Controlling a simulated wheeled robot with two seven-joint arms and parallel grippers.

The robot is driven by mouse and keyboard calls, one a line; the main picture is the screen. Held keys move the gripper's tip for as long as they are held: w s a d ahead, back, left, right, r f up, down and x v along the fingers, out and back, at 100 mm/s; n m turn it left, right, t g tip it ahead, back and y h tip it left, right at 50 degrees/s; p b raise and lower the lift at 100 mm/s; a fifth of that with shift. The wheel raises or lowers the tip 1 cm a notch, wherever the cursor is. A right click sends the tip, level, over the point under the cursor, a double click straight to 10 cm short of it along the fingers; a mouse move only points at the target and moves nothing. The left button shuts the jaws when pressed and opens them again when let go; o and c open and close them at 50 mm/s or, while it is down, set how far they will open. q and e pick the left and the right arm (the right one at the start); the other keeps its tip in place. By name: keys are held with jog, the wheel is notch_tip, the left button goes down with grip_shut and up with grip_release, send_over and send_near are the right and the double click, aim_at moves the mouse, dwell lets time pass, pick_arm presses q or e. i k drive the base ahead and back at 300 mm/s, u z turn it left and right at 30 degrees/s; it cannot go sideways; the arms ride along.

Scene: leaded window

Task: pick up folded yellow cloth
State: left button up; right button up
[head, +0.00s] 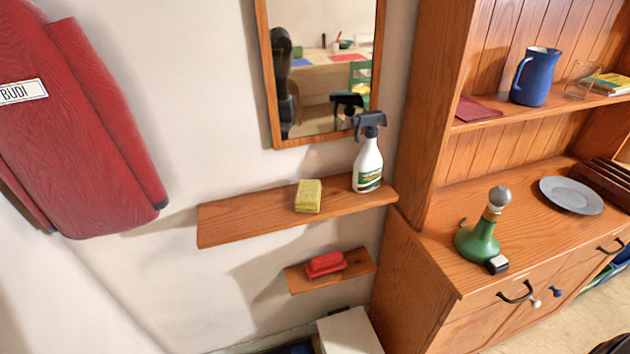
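The folded yellow cloth (308,196) is a small, thick yellow block lying on the upper wooden wall shelf (240,221), a little right of its middle. A white spray bottle (368,164) with a dark trigger head stands upright to its right, with a gap between them. Nothing covers the cloth. Neither of my grippers shows in the head view.
A mirror (322,62) hangs above the shelf. A red object (325,264) sits on a smaller shelf below, over a white box (348,332). Right is a wooden dresser (450,262) with a green bottle (478,240), grey plate (570,195) and blue jug (537,77). Left hangs a red coat (80,130).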

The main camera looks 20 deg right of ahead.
aim_at(307, 200)
jog(key=z, duration=3.35)
jog(key=i, duration=1.35)
jog(key=u, duration=2.6)
jog(key=i, duration=0.5)
jog(key=u, duration=0.1)
